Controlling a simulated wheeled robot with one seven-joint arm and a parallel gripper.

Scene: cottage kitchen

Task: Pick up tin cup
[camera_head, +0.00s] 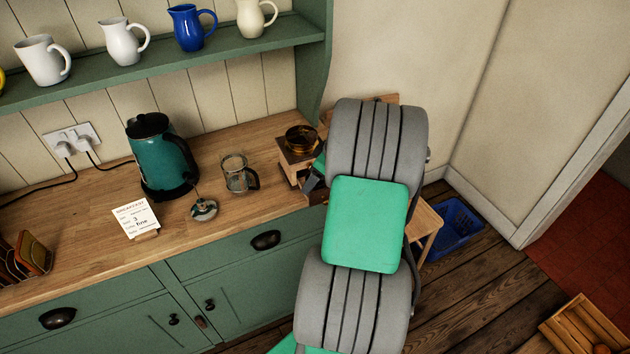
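I cannot make out a tin cup in the head view; it may be hidden behind my arm. My grey and green arm covers the right end of the wooden counter (95,285). A small dark part at the arm's left edge, beside the coffee grinder, looks like part of my gripper (312,180). The rest of the gripper is hidden behind the arm. Its fingertips and anything between them do not show.
A coffee grinder (297,160), a glass press jug (235,176), its plunger lid (204,209), a teal kettle (160,160), a note card (135,218) and a toast rack (28,257) stand on the counter. Jugs (188,27) line the shelf. A blue crate (455,225) is on the floor.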

